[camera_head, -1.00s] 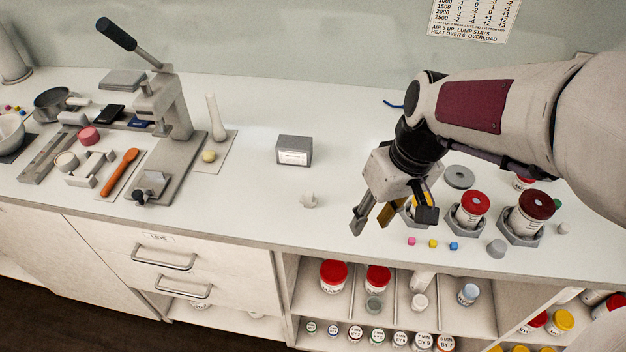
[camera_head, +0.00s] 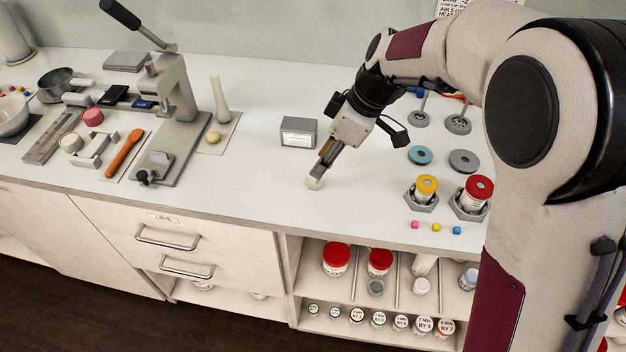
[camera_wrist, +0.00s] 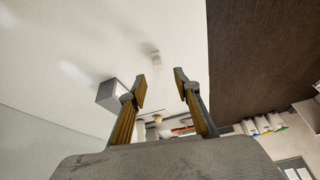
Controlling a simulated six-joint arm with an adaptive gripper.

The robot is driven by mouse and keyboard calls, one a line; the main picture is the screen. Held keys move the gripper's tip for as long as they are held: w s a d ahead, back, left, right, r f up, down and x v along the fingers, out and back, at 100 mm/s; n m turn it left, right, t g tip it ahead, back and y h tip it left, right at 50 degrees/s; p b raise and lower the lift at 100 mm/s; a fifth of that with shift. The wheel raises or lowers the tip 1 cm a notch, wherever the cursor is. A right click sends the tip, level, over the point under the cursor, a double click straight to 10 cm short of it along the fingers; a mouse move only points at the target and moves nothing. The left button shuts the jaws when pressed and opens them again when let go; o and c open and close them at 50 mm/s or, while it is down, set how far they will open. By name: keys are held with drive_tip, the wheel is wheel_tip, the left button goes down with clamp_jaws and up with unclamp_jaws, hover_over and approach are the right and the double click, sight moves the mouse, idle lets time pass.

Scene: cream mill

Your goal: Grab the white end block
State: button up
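The white end block (camera_head: 312,184) is a small, pale, uneven piece on the white counter, left of my arm. My gripper (camera_head: 320,171) points down at it, with the fingertips close above and beside it. Contact cannot be told. In the wrist view my gripper (camera_wrist: 162,88) has its two fingers apart with nothing between the tips. A small, blurred pale piece that looks like the block (camera_wrist: 154,52) shows beyond the fingertips there.
A grey box (camera_head: 298,133) with a label stands just behind and left of the block. Yellow-lidded (camera_head: 426,187) and red-lidded (camera_head: 478,190) jars stand in grey holders to the right. A lever press (camera_head: 180,110) stands left. The counter's front edge is near.

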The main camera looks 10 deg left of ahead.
sight(313, 178)
drive_tip(key=shift+n, duration=0.4)
drive_tip(key=shift+f, duration=0.15)
drive_tip(key=shift+x, duration=1.2)
drive_tip(key=shift+f, duration=0.1)
drive_tip(key=shift+d+x, duration=0.2)
drive_tip(key=shift+x, duration=2.3)
drive_tip(key=shift+w+f, duration=0.1)
clamp_jaws()
